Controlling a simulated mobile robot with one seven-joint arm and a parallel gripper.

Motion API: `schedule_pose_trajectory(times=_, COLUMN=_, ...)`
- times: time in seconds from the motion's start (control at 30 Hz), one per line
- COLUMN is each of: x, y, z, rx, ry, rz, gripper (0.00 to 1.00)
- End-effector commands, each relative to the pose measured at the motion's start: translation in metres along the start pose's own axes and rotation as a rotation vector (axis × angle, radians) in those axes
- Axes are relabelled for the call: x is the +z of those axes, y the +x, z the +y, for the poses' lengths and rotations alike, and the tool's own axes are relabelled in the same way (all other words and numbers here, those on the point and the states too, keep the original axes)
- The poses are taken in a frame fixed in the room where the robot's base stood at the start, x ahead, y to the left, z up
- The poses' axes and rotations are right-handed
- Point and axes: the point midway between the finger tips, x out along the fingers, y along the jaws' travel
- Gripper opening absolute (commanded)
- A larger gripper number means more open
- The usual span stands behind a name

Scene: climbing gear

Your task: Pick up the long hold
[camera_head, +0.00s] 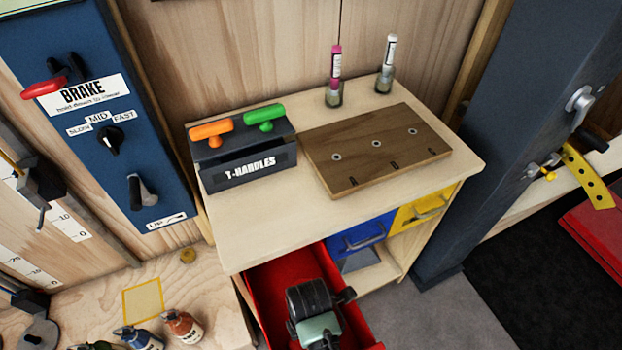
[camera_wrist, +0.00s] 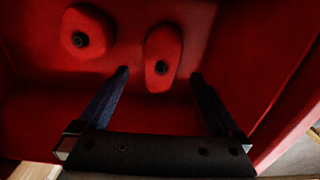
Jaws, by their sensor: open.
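The long hold (camera_wrist: 163,60) is a red, narrow, elongated piece with a dark bolt hole. It lies in the open red drawer (camera_head: 262,283), whose red inside (camera_wrist: 225,60) fills the wrist view. A rounder, wider red hold (camera_wrist: 88,30) lies to its left, apart from it. My gripper (camera_wrist: 159,76) is open and empty, its two dark fingers reaching down into the drawer. In the wrist view the long hold shows between and just beyond the fingertips. In the head view my arm's end covers the drawer's inside, and the holds are hidden.
The wooden cabinet top (camera_head: 270,220) above the drawer carries a T-handles box (camera_head: 245,165), a drilled board (camera_head: 375,150) and two small marker holders. A blue drawer (camera_head: 362,235) and a yellow drawer (camera_head: 425,207) are shut to the right. Bottles (camera_head: 182,325) stand at lower left.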

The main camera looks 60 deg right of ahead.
Motion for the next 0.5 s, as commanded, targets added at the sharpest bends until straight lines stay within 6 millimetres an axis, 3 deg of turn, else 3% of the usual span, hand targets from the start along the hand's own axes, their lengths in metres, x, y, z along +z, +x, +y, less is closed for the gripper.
schedule_pose_trajectory(times=0.27, x=0.001, y=0.041, z=-0.002, rx=-0.002, ry=0.001, rz=0.0, gripper=1.0)
schedule_pose_trajectory(times=0.5, x=0.001, y=0.048, z=-0.002, rx=0.001, ry=0.0, rz=0.0, gripper=1.0)
